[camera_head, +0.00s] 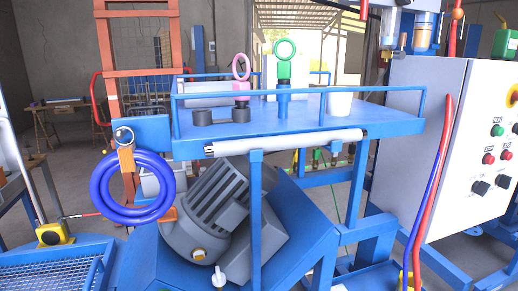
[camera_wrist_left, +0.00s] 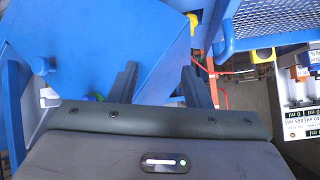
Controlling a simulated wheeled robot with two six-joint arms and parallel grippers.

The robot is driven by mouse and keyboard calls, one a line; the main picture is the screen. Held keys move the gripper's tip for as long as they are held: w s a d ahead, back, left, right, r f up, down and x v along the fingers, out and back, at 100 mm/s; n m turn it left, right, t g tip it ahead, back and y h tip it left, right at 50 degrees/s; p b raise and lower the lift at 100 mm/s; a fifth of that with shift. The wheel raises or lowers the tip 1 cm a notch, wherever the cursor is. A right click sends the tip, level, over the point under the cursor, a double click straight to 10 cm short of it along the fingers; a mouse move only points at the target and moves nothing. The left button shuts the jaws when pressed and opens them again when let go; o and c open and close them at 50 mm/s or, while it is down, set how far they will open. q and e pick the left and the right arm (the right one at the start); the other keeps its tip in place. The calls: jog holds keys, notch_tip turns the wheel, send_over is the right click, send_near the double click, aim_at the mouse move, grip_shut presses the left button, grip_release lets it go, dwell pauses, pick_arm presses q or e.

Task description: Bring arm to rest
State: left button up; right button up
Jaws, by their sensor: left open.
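My left gripper (camera_wrist_left: 159,69) shows in the left wrist view, with its two dark fingers spread apart and nothing between them. Its dark body with a small lit strip fills the lower part of that view. Behind the fingers is a blue panel (camera_wrist_left: 110,42), and I cannot tell the distance to it. Neither of my arms shows in the head view, and my right gripper is in no view.
The blue mixer frame (camera_head: 300,124) stands ahead, with a grey motor (camera_head: 214,205) under its top. A blue hose coil (camera_head: 97,187) hangs at its left. A control box (camera_head: 430,135) stands right. A blue mesh platform (camera_head: 55,272) is lower left; mesh also shows in the wrist view (camera_wrist_left: 270,22).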

pick_arm(q)
jog(key=s+d+f+g+h, duration=0.1)
jog(key=s+d+f+g, duration=0.2)
jog(key=s+f, duration=0.55)
jog(key=s+d+f+g, duration=0.3)
jog(key=s+f, duration=0.1)
jog(key=s, duration=0.9)
notch_tip(320, 180, down, 30)
jog(key=a+g, duration=0.2)
jog(key=a, duration=0.1)
jog(key=s+a+f+g, duration=0.1)
jog(key=s+f, duration=1.7)
jog(key=f, duration=0.2)
jog(key=shift+s, duration=0.2)
